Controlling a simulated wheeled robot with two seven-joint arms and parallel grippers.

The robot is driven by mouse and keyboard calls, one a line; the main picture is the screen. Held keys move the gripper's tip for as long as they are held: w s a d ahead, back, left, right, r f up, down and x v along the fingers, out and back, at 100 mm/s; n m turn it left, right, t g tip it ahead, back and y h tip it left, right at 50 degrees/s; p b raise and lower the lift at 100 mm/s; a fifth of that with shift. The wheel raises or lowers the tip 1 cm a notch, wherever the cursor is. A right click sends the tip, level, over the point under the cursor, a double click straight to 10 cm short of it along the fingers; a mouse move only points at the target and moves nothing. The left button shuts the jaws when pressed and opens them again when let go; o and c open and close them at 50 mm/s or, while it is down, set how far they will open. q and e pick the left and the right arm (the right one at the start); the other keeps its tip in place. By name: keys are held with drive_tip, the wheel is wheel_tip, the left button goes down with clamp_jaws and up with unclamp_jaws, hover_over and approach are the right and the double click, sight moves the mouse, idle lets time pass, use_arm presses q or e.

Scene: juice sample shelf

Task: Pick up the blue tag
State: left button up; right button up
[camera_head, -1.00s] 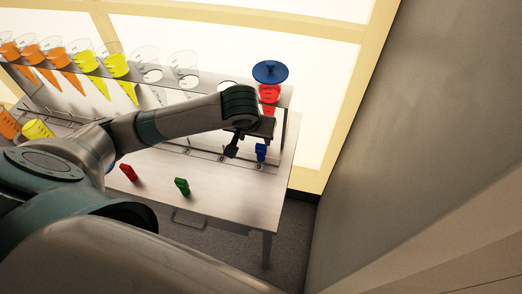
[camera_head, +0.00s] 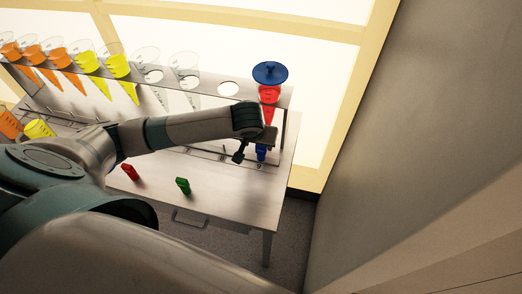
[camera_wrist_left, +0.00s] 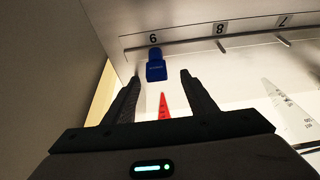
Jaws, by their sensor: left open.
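The blue tag (camera_head: 261,151) stands at the right end of the table's rail, below the red-filled cone. In the left wrist view the blue tag (camera_wrist_left: 156,66) is by the number 9, ahead of and between the fingers. My left gripper (camera_head: 242,155) is open and empty, just left of the tag in the head view. Its two fingers also show in the left wrist view (camera_wrist_left: 160,88), with a gap between each finger and the tag. My right gripper is not in view.
A red tag (camera_head: 130,172) and a green tag (camera_head: 183,185) stand on the table (camera_head: 230,205). A shelf holds several cones with orange and yellow contents; the red cone (camera_head: 269,95) has a blue lid (camera_head: 270,73). A wall is at the right.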

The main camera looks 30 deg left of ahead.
sight(261, 146)
use_arm(q)
drive_tip(key=shift+d+p+x, duration=0.1)
drive_tip(key=shift+p+x, duration=0.2)
drive_tip(key=shift+x, duration=0.8)
drive_tip(key=shift+d+p+x, duration=0.15)
drive_tip(key=shift+p+x, duration=0.15)
drive_tip(key=shift+x, duration=0.8)
drive_tip(key=shift+w, duration=0.2)
drive_tip(key=c, duration=1.1)
